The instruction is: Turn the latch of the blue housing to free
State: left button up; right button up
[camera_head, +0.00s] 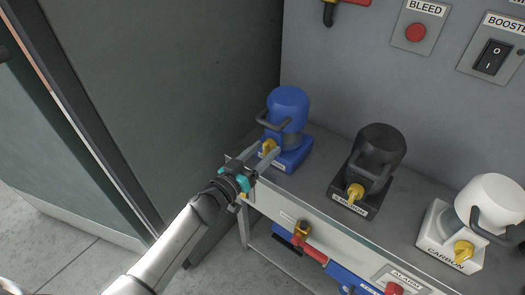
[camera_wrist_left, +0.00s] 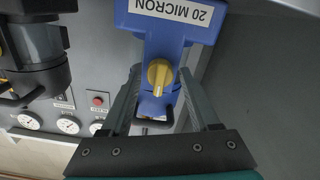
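The blue housing (camera_head: 287,108) stands at the left end of the shelf, with a dark handle on its front and a yellow latch (camera_head: 269,146) low on its base. In the left wrist view the yellow latch (camera_wrist_left: 160,73) sits on the blue base (camera_wrist_left: 180,40), whose label reads 20 MICRON upside down; the latch's grip lies roughly along the picture's vertical. My left gripper (camera_head: 264,154) is open in front of the base, its fingers on either side of the latch with gaps between. Whether the tips touch the base cannot be told. My right gripper is not in view.
A black housing (camera_head: 380,150) and a white housing (camera_head: 490,203), each with a yellow latch, stand to the right on the shelf. Red-handled valves are below the shelf edge. A grey panel with a BLEED button (camera_head: 415,33) rises behind. A dark cabinet is at left.

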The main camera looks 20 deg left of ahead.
pick_arm(q)
jog(key=c, duration=0.5)
grip_shut()
